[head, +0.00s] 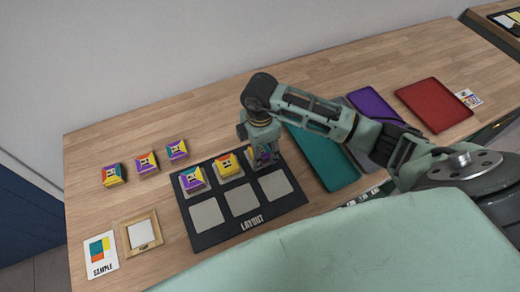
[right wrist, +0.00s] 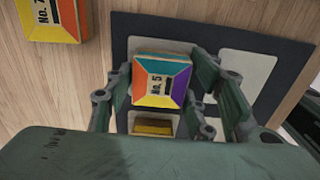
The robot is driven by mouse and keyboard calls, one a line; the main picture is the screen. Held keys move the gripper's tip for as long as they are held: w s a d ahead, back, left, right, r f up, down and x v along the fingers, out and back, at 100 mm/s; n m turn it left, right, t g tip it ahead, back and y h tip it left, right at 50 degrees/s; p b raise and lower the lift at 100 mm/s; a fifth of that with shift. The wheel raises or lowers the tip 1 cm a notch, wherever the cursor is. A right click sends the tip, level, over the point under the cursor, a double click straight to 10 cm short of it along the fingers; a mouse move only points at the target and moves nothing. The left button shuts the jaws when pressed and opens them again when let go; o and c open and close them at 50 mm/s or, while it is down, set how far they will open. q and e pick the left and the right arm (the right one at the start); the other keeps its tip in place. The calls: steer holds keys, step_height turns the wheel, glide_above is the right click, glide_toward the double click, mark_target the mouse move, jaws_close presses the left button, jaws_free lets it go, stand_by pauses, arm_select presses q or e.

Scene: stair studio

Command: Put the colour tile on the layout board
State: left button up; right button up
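The dark layout board (head: 225,224) has two rows of pale squares. Two other tiles sit on the back left (head: 191,181) and back middle (head: 229,166) squares. The front row is empty. My left gripper is not in view.
Three tiles, including one at the left (head: 113,175), stand on the wood left of the board. A sample card (head: 101,254) and a small wooden frame (head: 141,233) lie front left. Teal (head: 322,160), purple and red (head: 433,104) panels lie right. Another tile (right wrist: 57,18) shows behind the board.

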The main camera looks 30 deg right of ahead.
steer(key=shift+o, duration=1.2)
steer(key=shift+r, duration=0.1)
steer(key=shift+r, duration=0.25)
step_height(320, 180, up, 12)
steer(key=b, duration=0.2)
steer(key=shift+f, duration=0.15)
